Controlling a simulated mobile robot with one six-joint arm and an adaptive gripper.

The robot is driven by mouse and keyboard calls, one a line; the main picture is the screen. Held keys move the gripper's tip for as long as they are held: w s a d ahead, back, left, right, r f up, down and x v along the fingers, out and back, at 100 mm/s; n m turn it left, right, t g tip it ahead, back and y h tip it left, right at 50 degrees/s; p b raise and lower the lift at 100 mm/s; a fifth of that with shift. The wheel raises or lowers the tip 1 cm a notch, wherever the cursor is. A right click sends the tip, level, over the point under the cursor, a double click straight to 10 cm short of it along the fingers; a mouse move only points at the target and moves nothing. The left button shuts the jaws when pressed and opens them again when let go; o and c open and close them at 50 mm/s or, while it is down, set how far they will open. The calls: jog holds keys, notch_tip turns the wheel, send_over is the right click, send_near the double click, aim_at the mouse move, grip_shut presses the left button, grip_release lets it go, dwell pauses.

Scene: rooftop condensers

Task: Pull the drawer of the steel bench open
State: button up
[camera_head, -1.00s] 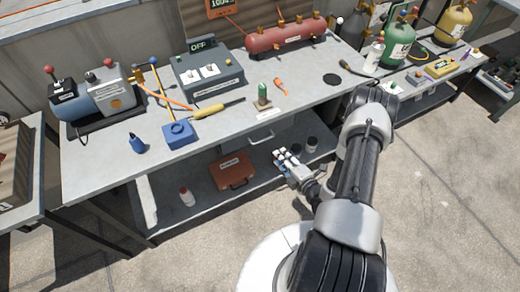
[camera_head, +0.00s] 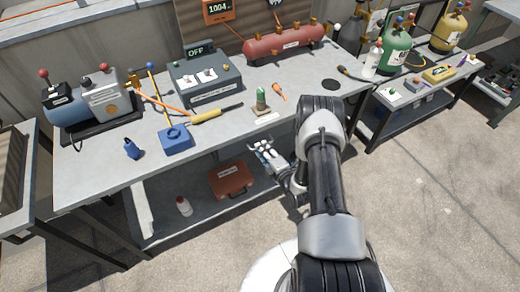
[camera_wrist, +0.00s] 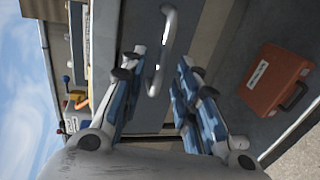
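The steel bench (camera_head: 225,130) has a grey top. In the wrist view the grey drawer front (camera_wrist: 115,35) carries a pale, bar-shaped handle (camera_wrist: 166,42). My gripper (camera_head: 263,148) is under the bench's front edge, close to the drawer front, and largely covers the handle in the head view. In the wrist view my gripper (camera_wrist: 160,60) is open, with its blue-padded fingers apart and the handle showing in the gap between them. I cannot tell whether a finger touches the handle. The drawer looks shut.
A blue block (camera_head: 175,139), a yellow-handled tool (camera_head: 207,115) and a green-topped item (camera_head: 261,100) are on the bench top. Concrete floor in front is free.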

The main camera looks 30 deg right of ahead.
jog(key=shift+b+x, duration=0.35)
jog(key=shift+x, duration=1.3)
grip_shut()
